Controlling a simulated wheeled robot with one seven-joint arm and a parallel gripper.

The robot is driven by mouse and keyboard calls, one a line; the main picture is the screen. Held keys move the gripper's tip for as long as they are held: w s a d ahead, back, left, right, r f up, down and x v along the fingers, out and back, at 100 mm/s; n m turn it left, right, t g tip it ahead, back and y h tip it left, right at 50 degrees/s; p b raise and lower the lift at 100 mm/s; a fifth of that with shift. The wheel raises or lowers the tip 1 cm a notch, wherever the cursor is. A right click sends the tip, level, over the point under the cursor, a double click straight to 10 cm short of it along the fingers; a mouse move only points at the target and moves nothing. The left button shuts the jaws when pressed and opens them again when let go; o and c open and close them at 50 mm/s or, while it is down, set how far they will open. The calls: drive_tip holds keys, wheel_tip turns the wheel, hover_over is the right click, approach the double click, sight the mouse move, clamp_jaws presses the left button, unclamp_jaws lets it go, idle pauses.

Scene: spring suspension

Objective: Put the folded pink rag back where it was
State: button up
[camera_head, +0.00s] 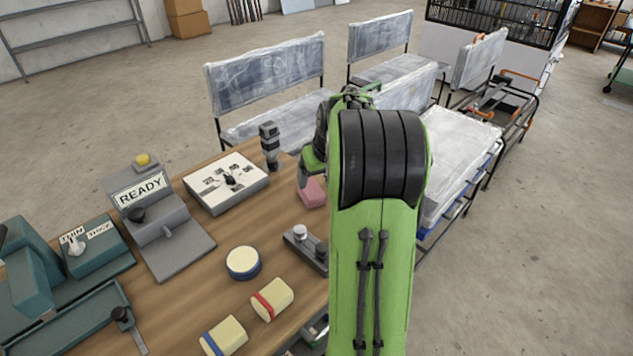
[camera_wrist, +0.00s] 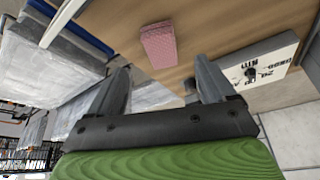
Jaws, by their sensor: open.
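The folded pink rag (camera_head: 312,193) lies on the wooden table near its right edge in the head view, partly behind my green arm. In the wrist view the pink rag (camera_wrist: 159,45) shows as a small textured block on the table, beyond my fingertips. My gripper (camera_wrist: 160,82) is open and empty, with its two grey fingers apart. The rag is ahead of the gap between them and apart from both. In the head view my arm hides most of the gripper.
A white box with dark marks (camera_head: 226,182) and a dark cylinder (camera_head: 269,146) stand left of the rag. A grey fixture (camera_head: 306,248) stands nearer. A round cream piece (camera_head: 243,263) and two cream blocks lie in front. Plastic-wrapped benches (camera_head: 265,80) stand beyond the table.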

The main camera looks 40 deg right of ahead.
drive_tip(key=s+a+r+n, duration=0.1)
drive_tip(key=s+a+r, duration=0.2)
drive_tip(key=a, duration=0.4)
drive_tip(key=s+a+r+n+t, duration=0.1)
drive_tip(key=s+a+r, duration=0.15)
drive_tip(key=a, duration=0.35)
drive_tip(key=s+a+r+n, duration=0.1)
drive_tip(key=s+a+r, duration=0.25)
drive_tip(key=a, duration=0.35)
drive_tip(key=s+a+f+n+y, duration=0.1)
drive_tip(key=s+a+f, duration=0.1)
drive_tip(key=s+a, duration=0.5)
drive_tip(key=s, duration=0.4)
drive_tip(key=shift+a+y, duration=0.3)
drive_tip(key=shift+a, duration=0.1)
wheel_tip(320, 180, up, 13)
drive_tip(key=p, duration=1.3)
drive_tip(key=shift+f, duration=0.2)
